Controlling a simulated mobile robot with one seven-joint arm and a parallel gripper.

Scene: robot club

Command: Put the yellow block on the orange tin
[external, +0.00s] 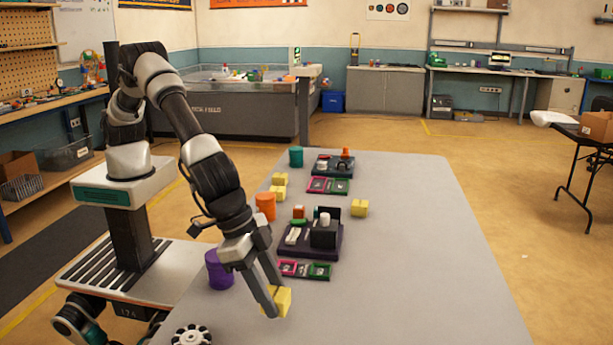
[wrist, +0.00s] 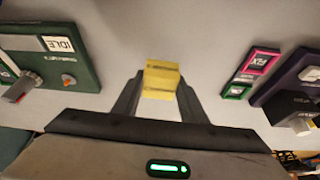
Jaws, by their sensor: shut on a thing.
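My gripper (external: 275,302) is shut on a yellow block (external: 283,299) near the front of the grey table. In the wrist view the yellow block (wrist: 162,79) sits between the two fingertips (wrist: 160,92). I cannot tell whether it touches the table. The orange tin (external: 265,206) stands upright on the table's left side, farther back than my gripper, with nothing seen on top. Other yellow blocks lie behind the tin (external: 278,192) and to the right of the dark device (external: 360,208).
A purple tin (external: 219,269) stands left of my gripper, and a teal tin (external: 296,157) at the far end. A dark purple device (external: 310,249) and a pink and green panel (external: 305,269) lie behind the gripper. A green device (wrist: 50,60) shows in the wrist view. The table's right side is clear.

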